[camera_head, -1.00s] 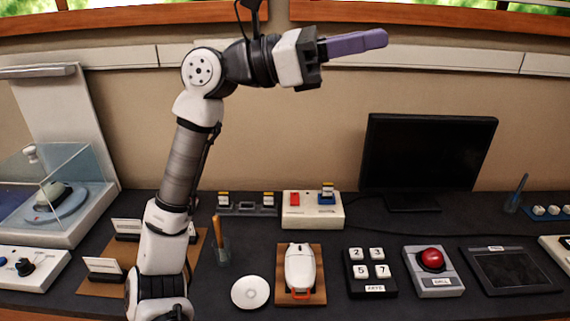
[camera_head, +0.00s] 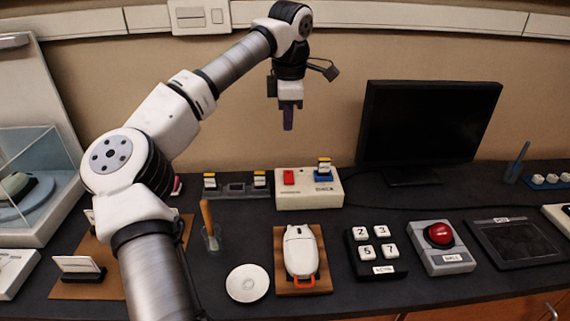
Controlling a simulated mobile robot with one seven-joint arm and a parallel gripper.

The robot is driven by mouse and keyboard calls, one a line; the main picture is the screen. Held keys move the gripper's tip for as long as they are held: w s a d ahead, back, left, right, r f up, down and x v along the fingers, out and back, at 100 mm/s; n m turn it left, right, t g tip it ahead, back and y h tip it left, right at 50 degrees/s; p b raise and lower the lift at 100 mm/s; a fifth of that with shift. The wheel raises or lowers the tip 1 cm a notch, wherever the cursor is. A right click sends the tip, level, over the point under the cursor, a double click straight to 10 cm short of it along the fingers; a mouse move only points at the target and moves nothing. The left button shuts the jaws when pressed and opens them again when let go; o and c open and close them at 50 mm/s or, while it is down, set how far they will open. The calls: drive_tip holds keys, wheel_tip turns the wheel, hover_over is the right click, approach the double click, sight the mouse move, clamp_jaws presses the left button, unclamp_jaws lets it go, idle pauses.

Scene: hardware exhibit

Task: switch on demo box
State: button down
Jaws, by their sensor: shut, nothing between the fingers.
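The box that looks like the demo box (camera_head: 310,202) is a cream box at the back of the dark counter. A red rocker switch (camera_head: 289,177) sits on its top left. A blue socket with a small yellow-topped card (camera_head: 324,170) sits on its top right. The switch's position is too small to read. My gripper (camera_head: 288,128) has purple fingers, points straight down and is shut and empty. In the picture it hangs above the red switch, clear of the box.
A black monitor (camera_head: 430,125) stands right of the box. A dark rack with cards (camera_head: 236,189) is on its left. In front are a cup with a wooden handle (camera_head: 210,238), a white disc (camera_head: 247,283), a mouse (camera_head: 301,252), number keys (camera_head: 374,250) and a red button (camera_head: 439,235).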

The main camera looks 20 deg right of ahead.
sight(288, 173)
drive_tip(key=f, duration=0.4)
drive_tip(key=w+f+p, duration=0.1)
drive_tip(key=f, duration=0.8)
drive_tip(key=shift+w+d+f, duration=0.3)
drive_tip(key=shift+w+d, duration=0.05)
drive_tip(key=shift+f, duration=0.15)
drive_tip(key=shift+w+f, duration=0.2)
drive_tip(key=shift+f, duration=0.1)
drive_tip(key=shift+r, duration=0.1)
drive_tip(key=shift+s, duration=0.15)
drive_tip(key=shift+s+a, duration=0.2)
drive_tip(key=shift+s, duration=0.5)
drive_tip(key=shift+r, duration=0.2)
